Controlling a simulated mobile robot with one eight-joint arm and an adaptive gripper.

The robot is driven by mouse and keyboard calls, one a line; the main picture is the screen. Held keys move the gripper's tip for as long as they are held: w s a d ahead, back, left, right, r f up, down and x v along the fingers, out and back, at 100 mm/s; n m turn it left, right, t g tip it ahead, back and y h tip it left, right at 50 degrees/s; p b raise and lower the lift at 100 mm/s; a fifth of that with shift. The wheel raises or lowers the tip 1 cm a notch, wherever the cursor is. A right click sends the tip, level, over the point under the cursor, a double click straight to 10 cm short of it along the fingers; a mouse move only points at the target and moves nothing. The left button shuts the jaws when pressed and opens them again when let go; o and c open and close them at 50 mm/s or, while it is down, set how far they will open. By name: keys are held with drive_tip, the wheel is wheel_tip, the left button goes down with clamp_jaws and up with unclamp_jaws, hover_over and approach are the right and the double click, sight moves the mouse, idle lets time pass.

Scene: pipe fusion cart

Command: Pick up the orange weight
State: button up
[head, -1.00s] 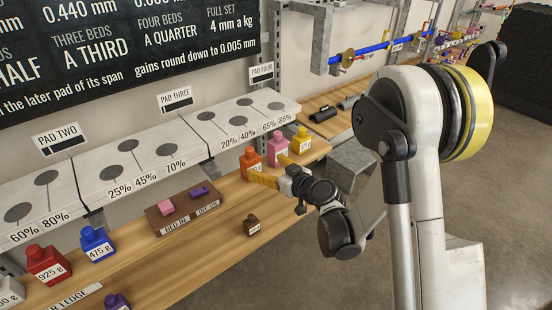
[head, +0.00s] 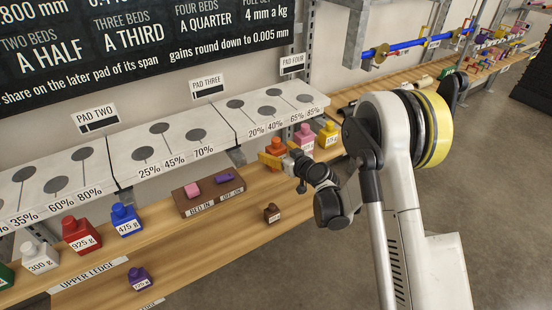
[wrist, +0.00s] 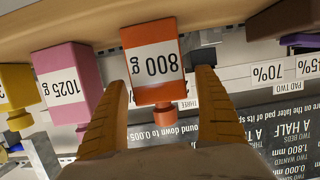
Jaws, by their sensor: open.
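The orange weight (wrist: 153,55), labelled 800 g, stands on the wooden ledge under the pad shelf, left of the pink weight. In the head view the orange weight (head: 276,147) is partly hidden behind my gripper (head: 271,162). In the wrist view, which is upside down, my gripper (wrist: 156,110) is open with yellow fingers on either side of the orange weight's knob end. The weight's body lies ahead of the fingertips. I cannot tell whether a finger touches it.
The pink 1025 g weight (wrist: 70,85) stands close beside one finger, with a yellow weight (wrist: 15,88) beyond it. The white pad shelf (head: 216,140) overhangs behind.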

sight(278, 141)
drive_tip(key=c, duration=1.5)
drive_tip(key=shift+r, duration=0.1)
drive_tip(key=shift+r, duration=0.1)
drive_tip(key=shift+r+p, duration=0.45)
drive_tip(key=shift+r, duration=0.15)
wheel_tip(278, 141, up, 3)
drive_tip(key=shift+d+r+p, duration=0.1)
drive_tip(key=shift+p, duration=0.7)
drive_tip(key=s+d+r+p, duration=0.1)
drive_tip(key=d+r, duration=0.1)
drive_tip(key=d, duration=0.1)
drive_tip(key=s+d+r+p, duration=0.1)
drive_tip(key=d+r, duration=0.1)
drive_tip(key=d, duration=0.2)
drive_tip(key=s+d+r+p, duration=0.1)
drive_tip(key=s+d+r, duration=0.1)
drive_tip(key=d, duration=0.1)
drive_tip(key=shift+d+r, duration=0.2)
drive_tip(key=shift+d, duration=0.2)
